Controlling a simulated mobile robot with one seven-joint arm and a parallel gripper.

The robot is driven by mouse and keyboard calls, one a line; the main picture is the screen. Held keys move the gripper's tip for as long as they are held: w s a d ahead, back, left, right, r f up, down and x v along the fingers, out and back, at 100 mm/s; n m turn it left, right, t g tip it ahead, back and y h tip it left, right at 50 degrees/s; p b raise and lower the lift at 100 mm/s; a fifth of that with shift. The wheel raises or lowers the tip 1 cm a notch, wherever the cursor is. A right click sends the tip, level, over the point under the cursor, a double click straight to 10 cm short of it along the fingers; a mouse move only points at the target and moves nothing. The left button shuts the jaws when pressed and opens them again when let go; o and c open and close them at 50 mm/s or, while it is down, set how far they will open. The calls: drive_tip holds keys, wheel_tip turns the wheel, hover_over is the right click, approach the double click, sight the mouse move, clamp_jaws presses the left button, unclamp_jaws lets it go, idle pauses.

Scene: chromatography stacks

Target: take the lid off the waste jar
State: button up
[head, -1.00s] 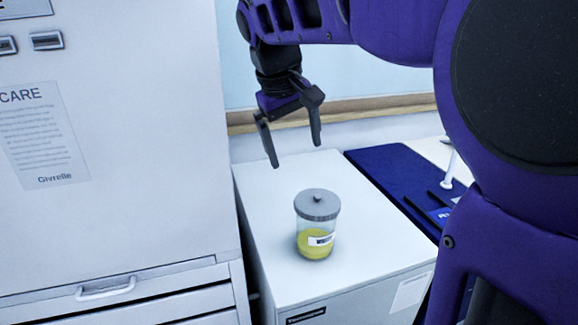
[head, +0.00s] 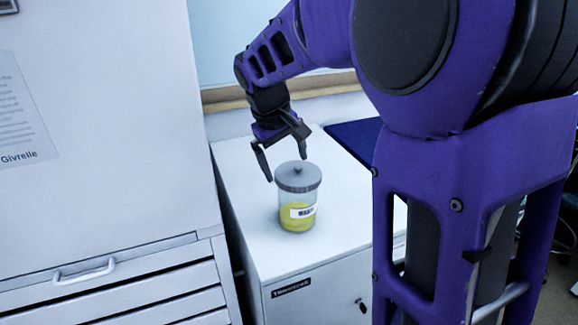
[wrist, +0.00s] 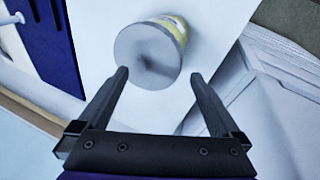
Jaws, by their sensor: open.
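The waste jar (head: 297,215) is clear, with yellow contents and a white label, and stands upright on the white cabinet top. Its grey lid (head: 298,177) with a small knob is on the jar. My gripper (head: 286,168) is open and empty, above and just behind the lid in the head view. In the wrist view the round lid (wrist: 147,57) lies just beyond the fingertips of my gripper (wrist: 158,75), roughly centred between them. The jar's yellow side (wrist: 176,24) shows past the lid's edge. I cannot tell the exact height of the fingers over the lid.
The white cabinet top (head: 248,215) is clear around the jar. A dark blue mat (head: 352,140) lies behind to the right. A tall white unit with drawers (head: 95,150) rises close on the left. A wall with a wooden rail (head: 225,100) runs behind.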

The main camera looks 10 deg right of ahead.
sight(290, 176)
drive_tip(key=x, duration=0.3)
drive_tip(key=shift+w+f, duration=0.15)
drive_tip(key=shift+f, duration=0.1)
drive_tip(key=shift+c, duration=0.2)
